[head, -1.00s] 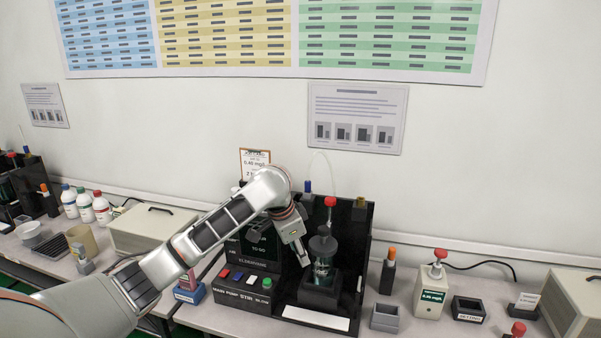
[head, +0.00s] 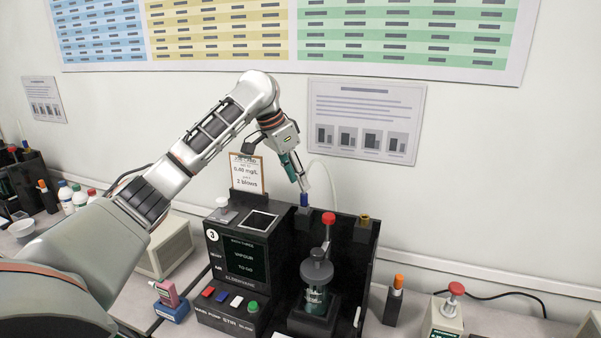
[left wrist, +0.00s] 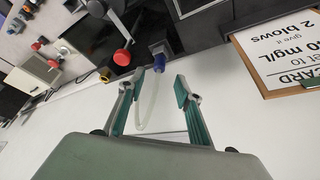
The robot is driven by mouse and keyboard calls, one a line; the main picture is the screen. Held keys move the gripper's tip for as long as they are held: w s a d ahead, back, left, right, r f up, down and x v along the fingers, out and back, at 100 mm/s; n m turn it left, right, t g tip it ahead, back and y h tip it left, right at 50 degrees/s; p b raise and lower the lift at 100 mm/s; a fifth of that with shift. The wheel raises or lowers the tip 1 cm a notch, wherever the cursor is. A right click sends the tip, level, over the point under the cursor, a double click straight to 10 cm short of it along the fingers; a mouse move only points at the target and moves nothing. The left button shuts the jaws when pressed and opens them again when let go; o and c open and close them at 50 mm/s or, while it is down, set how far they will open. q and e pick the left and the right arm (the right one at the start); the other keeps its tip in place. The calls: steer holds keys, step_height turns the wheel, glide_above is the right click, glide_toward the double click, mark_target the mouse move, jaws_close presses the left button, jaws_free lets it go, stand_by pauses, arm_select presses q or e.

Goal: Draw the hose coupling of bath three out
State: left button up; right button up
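Bath three (head: 213,250) is the black unit marked with a 3, with a display reading "VAPOUR". Its blue hose coupling (head: 304,199) sits upright on a dark block at the top of the back panel, with a pale clear hose (head: 331,180) arching beside it. My left gripper (head: 304,187) hangs just above the coupling, pointing down. My right gripper is not in view.
A red-topped rod (head: 328,219) and a glass vessel (head: 317,298) stand right of the display. A brass fitting (head: 364,220) sits on the panel's right corner. A clipboard card (head: 246,173) stands behind the unit, left of the gripper.

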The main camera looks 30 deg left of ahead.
mark_target(304, 195)
arm_select(q)
steer(key=x, duration=0.6)
steer(key=shift+d+f, duration=0.1)
steer(key=shift+f, duration=0.15)
steer(key=c, duration=1)
jaws_close()
